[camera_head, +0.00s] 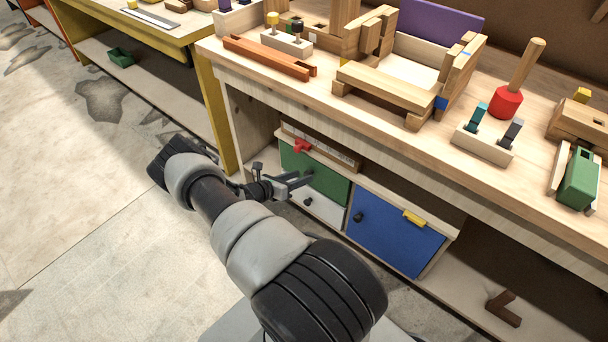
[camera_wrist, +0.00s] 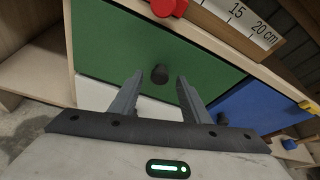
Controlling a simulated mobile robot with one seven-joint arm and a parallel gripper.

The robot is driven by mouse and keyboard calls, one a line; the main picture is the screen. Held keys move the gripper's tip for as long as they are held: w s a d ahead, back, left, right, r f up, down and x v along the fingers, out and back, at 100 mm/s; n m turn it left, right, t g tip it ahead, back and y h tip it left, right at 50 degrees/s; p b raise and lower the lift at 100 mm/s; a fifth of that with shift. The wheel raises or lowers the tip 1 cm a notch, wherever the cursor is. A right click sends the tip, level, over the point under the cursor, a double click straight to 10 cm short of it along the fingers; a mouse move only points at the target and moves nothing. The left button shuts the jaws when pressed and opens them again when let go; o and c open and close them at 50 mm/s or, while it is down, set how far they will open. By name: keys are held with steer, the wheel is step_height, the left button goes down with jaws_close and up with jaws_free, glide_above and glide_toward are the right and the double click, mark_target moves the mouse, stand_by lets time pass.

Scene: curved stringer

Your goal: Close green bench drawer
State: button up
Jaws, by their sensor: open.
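The green drawer (camera_head: 318,181) is in the cabinet under the workbench, above a white drawer (camera_head: 320,207). Its green front fills the upper middle of the wrist view (camera_wrist: 140,50), with a dark round knob (camera_wrist: 160,74) on it. My gripper (camera_wrist: 158,80) is open, its two fingers pointing at the green front, one on either side of the knob as seen from the wrist. I cannot tell whether the fingers touch the front. In the head view my gripper (camera_head: 300,182) is in front of the green drawer and partly covers it. How far the drawer stands out is unclear.
A blue door (camera_head: 393,232) with a yellow piece (camera_head: 414,218) is right of the green drawer. A red piece (camera_head: 302,146) and a ruler (camera_wrist: 240,20) are above the green front. The workbench top (camera_head: 390,125) overhangs the cabinet. Open floor (camera_head: 80,240) lies to the left.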

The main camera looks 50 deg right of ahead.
steer(key=p+v, duration=0.2)
steer(key=v, duration=1.2)
steer(key=shift+a+r, duration=0.15)
steer(key=shift+r, duration=0.05)
